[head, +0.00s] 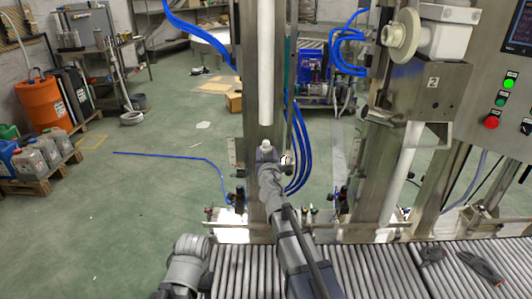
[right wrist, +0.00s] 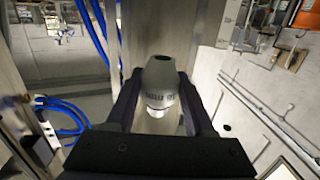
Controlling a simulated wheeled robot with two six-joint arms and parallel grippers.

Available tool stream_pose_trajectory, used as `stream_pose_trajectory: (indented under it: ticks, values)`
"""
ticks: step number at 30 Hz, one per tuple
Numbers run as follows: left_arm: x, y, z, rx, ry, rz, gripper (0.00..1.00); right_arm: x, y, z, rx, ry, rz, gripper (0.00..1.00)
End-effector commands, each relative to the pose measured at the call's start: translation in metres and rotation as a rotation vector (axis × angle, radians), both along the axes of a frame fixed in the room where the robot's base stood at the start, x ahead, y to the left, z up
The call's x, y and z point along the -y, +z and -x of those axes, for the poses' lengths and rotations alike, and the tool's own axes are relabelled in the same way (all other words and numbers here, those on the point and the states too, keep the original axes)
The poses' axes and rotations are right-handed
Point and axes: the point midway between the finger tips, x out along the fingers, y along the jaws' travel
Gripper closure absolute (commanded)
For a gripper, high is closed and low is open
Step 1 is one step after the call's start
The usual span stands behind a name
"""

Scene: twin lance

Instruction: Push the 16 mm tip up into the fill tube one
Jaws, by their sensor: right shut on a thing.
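A white fill tube (head: 265,70) hangs vertically in front of a steel column in the head view; its lower end is open to the air. My right gripper (head: 266,154) is below that end and shut on a small pale tip (head: 266,144). The tip stands about upright, with a visible gap between it and the tube. In the right wrist view the tip (right wrist: 158,78) is a grey-white nozzle with a dark top opening, between both dark fingers of the right gripper (right wrist: 158,92). Its printed marking is not legible. My left arm shows at the bottom left; its fingers are not clear.
A second white tube (head: 402,172) hangs at the right under a steel bracket marked 2 (head: 432,88). A roller conveyor (head: 375,268) runs along the front. Blue hoses (head: 298,160) hang beside the column. A control panel (head: 505,95) stands at the far right.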

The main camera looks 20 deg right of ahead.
Motion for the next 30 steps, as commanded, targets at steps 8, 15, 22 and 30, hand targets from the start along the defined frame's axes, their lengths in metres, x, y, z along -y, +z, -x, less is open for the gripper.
stream_pose_trajectory:
  ticks: [8, 15, 22, 30]
  values:
    - [0.0, 0.019, 0.0, 0.0, 0.0, 0.0, 0.5, 0.0, 0.019, 0.0, 0.0, -0.001, 0.0, 1.0]
    - [0.0, 0.042, 0.0, 0.0, 0.0, 0.0, 0.5, 0.0, 0.042, 0.0, 0.0, -0.001, 0.0, 1.0]
    - [0.0, 0.057, 0.0, 0.0, 0.001, 0.0, 0.5, 0.0, 0.057, 0.0, 0.0, -0.001, 0.0, 1.0]
    - [0.0, 0.057, 0.0, 0.0, 0.001, 0.0, 0.5, 0.0, 0.057, 0.0, 0.0, -0.001, 0.0, 1.0]
